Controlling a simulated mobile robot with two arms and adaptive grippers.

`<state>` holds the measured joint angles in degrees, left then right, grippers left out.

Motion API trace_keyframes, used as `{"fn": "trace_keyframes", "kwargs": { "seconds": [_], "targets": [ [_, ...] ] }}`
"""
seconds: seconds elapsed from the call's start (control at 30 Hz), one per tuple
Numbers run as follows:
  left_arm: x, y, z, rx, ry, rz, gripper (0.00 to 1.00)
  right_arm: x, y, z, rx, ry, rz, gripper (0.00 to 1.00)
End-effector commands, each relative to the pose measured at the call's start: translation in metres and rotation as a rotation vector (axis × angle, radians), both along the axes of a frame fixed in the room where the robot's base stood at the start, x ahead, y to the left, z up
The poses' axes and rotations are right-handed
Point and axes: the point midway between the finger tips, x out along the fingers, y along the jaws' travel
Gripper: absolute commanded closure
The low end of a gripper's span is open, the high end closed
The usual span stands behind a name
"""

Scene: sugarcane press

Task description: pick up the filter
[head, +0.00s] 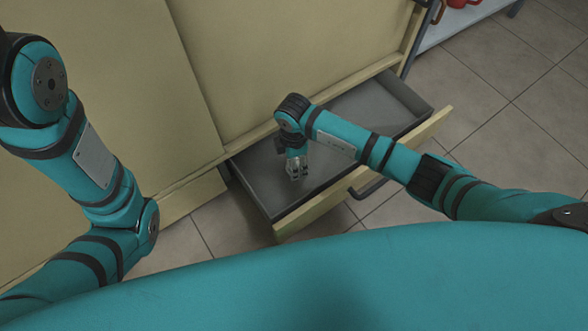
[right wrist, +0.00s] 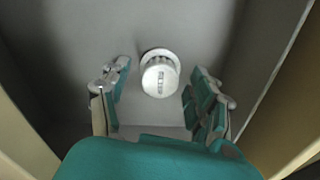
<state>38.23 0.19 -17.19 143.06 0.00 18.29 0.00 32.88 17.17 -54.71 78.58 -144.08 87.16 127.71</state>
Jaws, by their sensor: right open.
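The filter (right wrist: 160,74), a small white round piece with a wider flange and slotted markings, sits on the grey floor of the open drawer in the right wrist view. My right gripper (head: 297,170) reaches down into the drawer in the head view. In the right wrist view its open fingers (right wrist: 159,84) stand on either side of the filter, apart from it, with nothing held. In the head view the filter cannot be made out and seems hidden by my gripper. My left arm shows at the left, but its gripper is out of frame.
The open drawer (head: 368,108) has grey walls and a pale wooden front with a dark handle (head: 368,189). A beige cabinet (head: 260,50) rises behind it. Tiled floor (head: 500,110) is clear on the right. Red items (head: 456,4) stand on a shelf at the top right.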

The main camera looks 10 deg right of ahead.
Motion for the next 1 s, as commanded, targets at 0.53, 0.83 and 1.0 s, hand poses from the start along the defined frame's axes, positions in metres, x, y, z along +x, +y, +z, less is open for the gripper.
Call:
{"fn": "trace_keyframes", "kwargs": {
  "seconds": [0.53,0.83,1.0],
  "targets": [
    [-0.0039,-0.0003,0.0011,0.001,-0.010,0.000,0.60,0.0001,0.0000,-0.0037,0.001,0.000,0.000,0.66],
    [-0.0039,-0.0005,0.0010,0.001,-0.010,0.000,0.60,0.0002,-0.0001,-0.0036,0.001,0.000,0.000,0.97],
    [-0.0040,-0.0005,0.0016,0.001,-0.011,0.000,0.60,0.0002,-0.0002,-0.0028,0.001,0.000,0.000,0.97]
  ]
}}
